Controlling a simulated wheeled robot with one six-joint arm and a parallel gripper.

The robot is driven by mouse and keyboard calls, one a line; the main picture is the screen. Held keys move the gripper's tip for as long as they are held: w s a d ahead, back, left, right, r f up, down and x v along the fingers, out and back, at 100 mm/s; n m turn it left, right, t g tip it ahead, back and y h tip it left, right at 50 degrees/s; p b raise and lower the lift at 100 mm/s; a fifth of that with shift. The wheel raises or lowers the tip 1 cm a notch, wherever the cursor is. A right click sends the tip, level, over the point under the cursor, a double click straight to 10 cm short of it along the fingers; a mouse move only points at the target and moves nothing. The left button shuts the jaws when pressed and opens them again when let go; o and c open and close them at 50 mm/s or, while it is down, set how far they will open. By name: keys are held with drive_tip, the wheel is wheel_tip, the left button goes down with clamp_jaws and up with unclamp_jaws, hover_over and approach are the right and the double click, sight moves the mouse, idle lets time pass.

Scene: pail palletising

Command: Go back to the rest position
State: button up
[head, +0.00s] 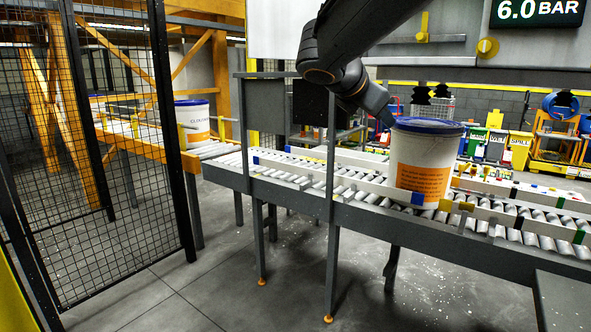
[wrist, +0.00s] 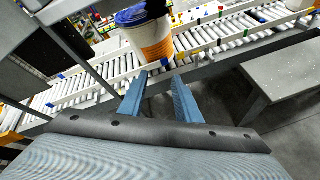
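A white pail (head: 423,160) with a blue lid and an orange label stands upright on the roller conveyor (head: 262,170) in the head view. My gripper shows as blue fingers at the pail's upper left, partly hidden, so contact cannot be judged there. In the wrist view my gripper (wrist: 160,76) has its two blue fingers apart with nothing between them. The same pail (wrist: 152,42) stands beyond the fingertips. My dark arm reaches down from the top of the head view.
A second white pail (head: 193,121) stands on the conveyor further back at the left. A black mesh fence (head: 95,150) fills the left side. A grey post (head: 331,180) stands before the conveyor. Yellow bins (head: 519,148) are at the back right. The floor in front is clear.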

drive_tip(key=s+d+f+m+g+y, duration=0.15)
drive_tip(key=s+f+m+g, duration=0.35)
drive_tip(key=f, duration=0.6)
drive_tip(key=s+d+f+m+g+y, duration=0.15)
drive_tip(key=s+f+m, duration=0.35)
drive_tip(key=f, duration=0.5)
drive_tip(key=s+a+f+m+g+y, duration=0.2)
drive_tip(key=s+f+m+y, duration=0.3)
drive_tip(key=s+f+m, duration=0.7)
drive_tip(key=s+f+g, duration=0.1)
drive_tip(key=s+f, duration=0.2)
drive_tip(key=s, duration=0.2)
drive_tip(key=shift+a+m, duration=0.35)
drive_tip(key=shift+m, duration=0.05)
drive_tip(key=shift+d, duration=0.15)
